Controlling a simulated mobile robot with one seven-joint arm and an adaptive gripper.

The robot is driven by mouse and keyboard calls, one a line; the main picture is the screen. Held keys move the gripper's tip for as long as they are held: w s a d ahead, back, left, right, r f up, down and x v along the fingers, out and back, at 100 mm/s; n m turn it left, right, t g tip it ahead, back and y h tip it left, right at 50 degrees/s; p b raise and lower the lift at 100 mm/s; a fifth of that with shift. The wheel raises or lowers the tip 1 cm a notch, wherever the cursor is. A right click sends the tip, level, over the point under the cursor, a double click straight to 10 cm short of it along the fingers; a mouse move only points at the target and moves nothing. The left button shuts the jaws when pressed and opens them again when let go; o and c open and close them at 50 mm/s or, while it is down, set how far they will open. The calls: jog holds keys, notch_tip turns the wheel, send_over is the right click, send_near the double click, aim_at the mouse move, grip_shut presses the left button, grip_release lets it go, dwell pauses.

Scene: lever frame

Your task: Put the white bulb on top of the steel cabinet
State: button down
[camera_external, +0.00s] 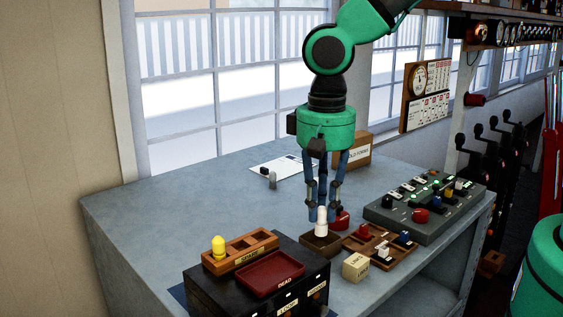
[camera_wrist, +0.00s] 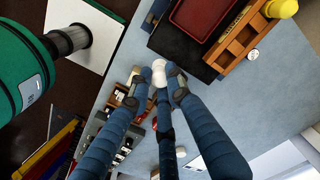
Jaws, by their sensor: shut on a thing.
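My gripper (camera_external: 322,210) points straight down over the bench, its blue fingers shut on the white bulb (camera_external: 321,224). In the wrist view the white bulb (camera_wrist: 159,72) shows between the fingertips. Its lower end is over the opening of a small brown box (camera_external: 320,247); I cannot tell whether it touches the box. A dark cabinet with labelled drawers (camera_external: 228,295) stands at the front left of the gripper; it is the likeliest steel cabinet. On its top are a red tray marked DEAD (camera_external: 270,275) and a wooden rack (camera_external: 240,252) holding a yellow bulb (camera_external: 218,245).
A wooden tray with coloured pieces (camera_external: 380,246) and a cream block (camera_external: 355,267) lie right of the box. A grey control panel (camera_external: 426,208) stands farther right. A cardboard box (camera_external: 357,152) is behind the gripper. The bench's left part (camera_external: 150,210) is clear.

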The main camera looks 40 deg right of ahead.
jog(key=w+d+f, duration=0.5)
jog(key=w+d, duration=0.4)
jog(key=w+d+f, duration=0.6)
jog(key=w+d, duration=0.4)
jog(key=shift+w, duration=0.25)
jog(key=shift+a+f, duration=0.1)
jog(key=w+a, duration=0.1)
jog(key=w, duration=0.4)
jog(key=w+a+f, duration=0.1)
jog(key=w+a, duration=0.1)
jog(key=w, duration=0.3)
jog(key=w+a, duration=0.1)
jog(key=w, duration=0.4)
jog(key=shift+w+a+f+p, duration=0.15)
jog(key=shift+a+f+p, duration=0.05)
jog(key=shift+a+p, duration=0.1)
jog(key=shift+f, duration=0.1)
jog(key=shift+f, duration=1.7)
jog(key=shift+f, duration=0.15)
